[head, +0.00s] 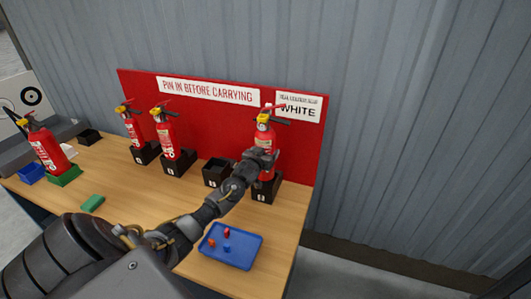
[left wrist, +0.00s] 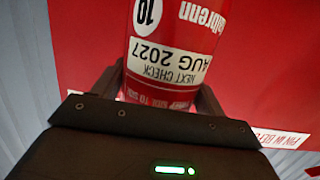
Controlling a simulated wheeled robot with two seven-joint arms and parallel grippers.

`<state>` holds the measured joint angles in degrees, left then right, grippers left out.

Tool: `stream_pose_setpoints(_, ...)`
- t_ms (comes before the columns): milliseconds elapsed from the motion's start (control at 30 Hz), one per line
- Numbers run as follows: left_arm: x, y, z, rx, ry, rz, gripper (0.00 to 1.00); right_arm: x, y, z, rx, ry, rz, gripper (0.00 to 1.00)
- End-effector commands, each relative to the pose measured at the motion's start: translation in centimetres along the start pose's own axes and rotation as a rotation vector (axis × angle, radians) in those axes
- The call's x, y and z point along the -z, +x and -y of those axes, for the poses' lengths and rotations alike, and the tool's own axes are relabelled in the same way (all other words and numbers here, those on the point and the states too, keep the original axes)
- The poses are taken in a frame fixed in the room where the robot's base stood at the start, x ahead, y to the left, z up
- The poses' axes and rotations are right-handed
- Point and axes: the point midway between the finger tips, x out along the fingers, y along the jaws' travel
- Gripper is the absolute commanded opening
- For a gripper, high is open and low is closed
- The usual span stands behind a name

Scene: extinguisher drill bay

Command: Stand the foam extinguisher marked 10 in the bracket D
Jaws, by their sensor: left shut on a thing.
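The extinguisher marked 10 (left wrist: 168,45) is red with a white label reading AUG 2027; it is upright in the head view (head: 264,136), with a yellow collar and red handle. My left gripper (head: 262,156) is shut around its body; the fingers show on both sides in the left wrist view (left wrist: 158,92). Its lower end is at the rightmost black bracket (head: 263,196); whether it rests on the bracket's floor is hidden. The bracket letters are too small to read surely. An empty black bracket (head: 213,180) stands to its left. My right gripper is not in view.
Two extinguishers (head: 133,127) (head: 166,138) stand in brackets further left. Another (head: 46,148) stands on a green base (head: 64,177). A blue tray (head: 235,259) with small items is at the front right. A red board (head: 195,125) backs the table.

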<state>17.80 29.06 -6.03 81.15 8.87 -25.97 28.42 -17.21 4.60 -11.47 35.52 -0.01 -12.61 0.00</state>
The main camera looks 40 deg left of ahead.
Motion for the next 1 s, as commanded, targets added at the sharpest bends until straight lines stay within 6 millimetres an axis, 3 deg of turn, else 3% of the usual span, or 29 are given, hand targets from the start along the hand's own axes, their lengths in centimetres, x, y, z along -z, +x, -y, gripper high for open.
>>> stream_pose_setpoints(33,0.89,0.03,0.08,0.000,-0.004,-0.017,0.27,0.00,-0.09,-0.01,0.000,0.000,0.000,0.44)
stream_pose_setpoints(1000,1.15,-0.43,-0.02,0.001,-0.005,-0.016,0.27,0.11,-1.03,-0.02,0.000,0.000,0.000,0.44)
